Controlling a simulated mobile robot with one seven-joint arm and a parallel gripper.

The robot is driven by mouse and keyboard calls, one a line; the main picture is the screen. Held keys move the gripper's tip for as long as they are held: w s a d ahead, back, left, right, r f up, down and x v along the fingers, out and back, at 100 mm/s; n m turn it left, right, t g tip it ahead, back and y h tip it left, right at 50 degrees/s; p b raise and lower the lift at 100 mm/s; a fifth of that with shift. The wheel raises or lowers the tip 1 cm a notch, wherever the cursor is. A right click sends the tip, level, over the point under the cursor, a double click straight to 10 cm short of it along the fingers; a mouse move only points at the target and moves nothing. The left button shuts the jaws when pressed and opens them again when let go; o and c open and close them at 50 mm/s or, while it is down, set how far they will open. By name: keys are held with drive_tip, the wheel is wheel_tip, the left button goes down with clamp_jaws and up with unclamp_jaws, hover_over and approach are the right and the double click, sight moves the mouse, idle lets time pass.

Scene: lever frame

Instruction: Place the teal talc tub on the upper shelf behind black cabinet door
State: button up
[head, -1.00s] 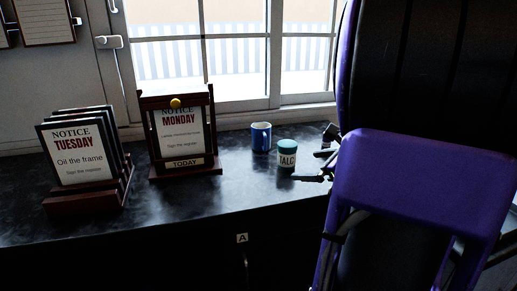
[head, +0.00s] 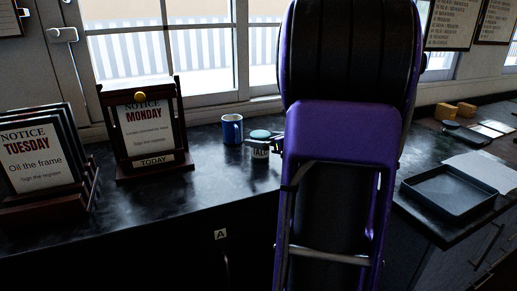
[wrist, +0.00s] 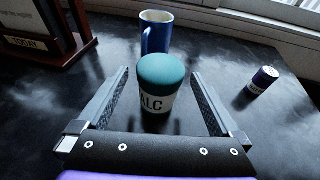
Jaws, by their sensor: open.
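The teal-lidded talc tub (wrist: 160,82) stands upright on the dark counter. In the wrist view it sits between the two open fingers of my gripper (wrist: 160,105), with a gap on each side. In the head view the tub (head: 260,137) is partly covered by my gripper (head: 278,146), and my arm hides the counter behind it. A dark cabinet front with a label "A" (head: 221,234) is below the counter; I cannot tell whether it is the black cabinet door. No upper shelf is visible.
A blue mug (head: 232,129) stands just behind the tub. A notice frame (head: 146,130) and a card rack (head: 45,160) are at left. A dark tray (head: 450,192) lies at right.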

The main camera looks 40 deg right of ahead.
drive_tip(key=shift+r+x, duration=0.15)
drive_tip(key=shift+x, duration=1.25)
drive_tip(key=shift+r+x, duration=0.15)
drive_tip(key=shift+x, duration=1.25)
clamp_jaws()
drive_tip(key=shift+r, duration=0.15)
wheel_tip(320, 180, up, 10)
drive_tip(key=shift+f+p, duration=0.15)
drive_tip(key=shift+p, duration=1)
